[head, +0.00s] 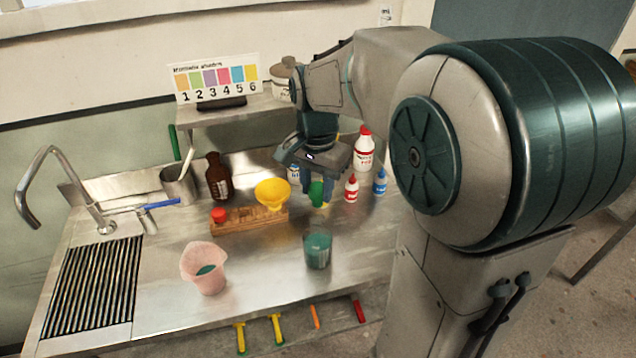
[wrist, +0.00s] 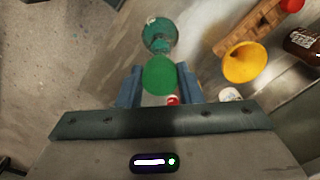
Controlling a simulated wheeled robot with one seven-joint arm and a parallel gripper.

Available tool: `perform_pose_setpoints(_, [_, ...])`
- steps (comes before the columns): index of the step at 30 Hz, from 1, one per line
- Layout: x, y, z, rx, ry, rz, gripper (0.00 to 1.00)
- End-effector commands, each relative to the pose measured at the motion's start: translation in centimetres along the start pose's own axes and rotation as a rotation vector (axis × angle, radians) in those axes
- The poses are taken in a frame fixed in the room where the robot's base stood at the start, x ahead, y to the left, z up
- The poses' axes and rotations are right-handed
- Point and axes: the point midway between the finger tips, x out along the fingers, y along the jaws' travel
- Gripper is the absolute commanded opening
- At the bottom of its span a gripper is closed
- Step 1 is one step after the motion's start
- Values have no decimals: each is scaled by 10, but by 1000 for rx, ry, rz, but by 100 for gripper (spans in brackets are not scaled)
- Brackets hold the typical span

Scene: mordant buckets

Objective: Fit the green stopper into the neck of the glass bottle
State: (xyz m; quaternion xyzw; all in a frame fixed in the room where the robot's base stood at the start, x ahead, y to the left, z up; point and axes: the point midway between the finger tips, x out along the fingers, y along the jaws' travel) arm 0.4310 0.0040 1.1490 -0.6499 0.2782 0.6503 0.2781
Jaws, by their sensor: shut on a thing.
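My gripper (head: 316,193) is shut on the green stopper (wrist: 160,75), holding it above the counter. The stopper also shows below the jaws in the head view (head: 317,190). A clear glass vessel with teal liquid (head: 318,250) stands upright on the counter, nearer the front than my gripper. It shows just beyond the stopper in the wrist view (wrist: 158,32), apart from it as far as I can tell. A brown bottle (head: 217,178) with a narrow neck stands at the back left, well away from my gripper. The stopper's lower end is not clearly visible.
A wooden rack (head: 245,222) holds a yellow funnel (head: 272,192) and a red stopper-like piece (head: 219,215). A pink beaker (head: 203,268) stands front left. A white red-capped bottle (head: 364,150) and small red (head: 351,188) and blue (head: 380,182) bottles stand right of my gripper.

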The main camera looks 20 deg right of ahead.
Motion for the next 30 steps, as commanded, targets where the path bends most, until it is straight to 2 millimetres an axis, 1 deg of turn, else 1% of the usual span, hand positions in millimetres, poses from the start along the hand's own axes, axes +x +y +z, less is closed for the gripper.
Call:
perform_pose_setpoints(1, [6, 0, 0, 0, 0, 0, 11])
perform_pose_setpoints(3, [10, 0, 0, 0, 0, 0, 11])
perform_pose_setpoints(30, [63, 0, 0, 0, 0, 0, 11])
